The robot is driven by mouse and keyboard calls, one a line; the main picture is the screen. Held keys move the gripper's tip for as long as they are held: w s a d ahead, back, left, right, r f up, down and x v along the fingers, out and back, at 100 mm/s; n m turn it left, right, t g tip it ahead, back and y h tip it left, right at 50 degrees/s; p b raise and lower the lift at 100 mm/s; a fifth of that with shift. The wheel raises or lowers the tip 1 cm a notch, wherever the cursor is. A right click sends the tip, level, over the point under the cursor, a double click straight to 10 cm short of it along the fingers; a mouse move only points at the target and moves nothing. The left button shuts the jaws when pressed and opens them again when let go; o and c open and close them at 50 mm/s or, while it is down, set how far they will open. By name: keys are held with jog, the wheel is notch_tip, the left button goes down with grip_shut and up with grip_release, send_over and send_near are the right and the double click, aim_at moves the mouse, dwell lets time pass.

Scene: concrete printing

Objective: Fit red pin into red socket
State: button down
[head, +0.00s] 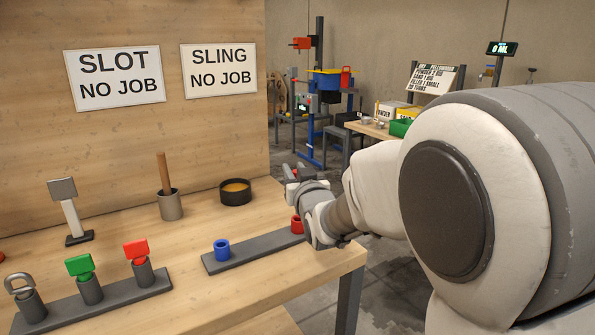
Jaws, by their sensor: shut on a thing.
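My gripper (292,173) is at the far end of my arm, near the table's right side. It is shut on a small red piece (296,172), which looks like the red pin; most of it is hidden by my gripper. The red socket (297,225) is a short red ring at the right end of a dark bar (255,249), partly covered by my wrist. In the picture my gripper is above the red socket; the gap is hard to judge. A blue socket (222,250) stands at the bar's left part.
A dark rack (110,300) at front left holds a grey ring piece (20,284), a green-headed piece (79,265) and a red-headed piece (136,249). A cup with a stick (170,205), a black bowl (236,192) and a grey stand (70,215) are behind.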

jog(key=shift+f, duration=0.2)
jog(key=shift+f+b, duration=1.85)
jog(key=shift+f, duration=0.25)
jog(key=c, duration=0.6)
grip_release()
jog(key=shift+r, duration=0.1)
jog(key=shift+s+d, duration=0.1)
jog(key=shift+s, duration=0.15)
